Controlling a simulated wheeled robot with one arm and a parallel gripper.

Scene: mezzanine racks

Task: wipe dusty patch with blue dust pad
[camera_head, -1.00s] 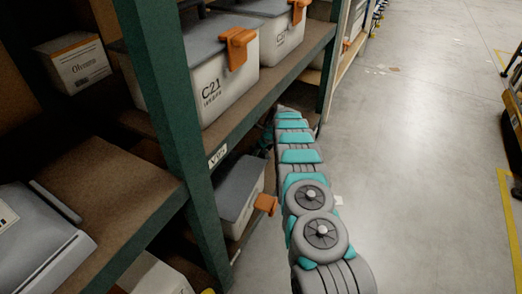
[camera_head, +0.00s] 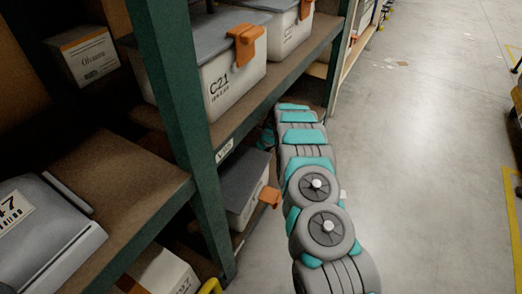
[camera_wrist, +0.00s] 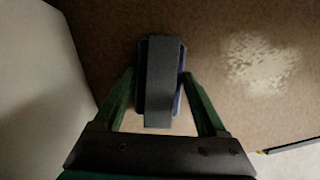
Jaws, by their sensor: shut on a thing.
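My gripper (camera_wrist: 158,100) is in the wrist view with its two green fingers closed on the sides of the blue dust pad (camera_wrist: 160,75). The pad has a dark grey top and a blue edge along its right side. It is over the brown shelf board, and I cannot tell whether it touches it. The dusty patch (camera_wrist: 260,62) is a pale, speckled area on the board to the right of the pad, apart from it. In the head view my arm reaches into the lower shelf, and the gripper, pad and patch are hidden there.
A pale bin wall (camera_wrist: 40,70) stands left of the gripper in the wrist view. In the head view a grey-lidded bin (camera_head: 243,185) with an orange latch is left of my arm. A green rack post (camera_head: 178,110) and the upper shelf with bin C21 (camera_head: 222,95) are close by.

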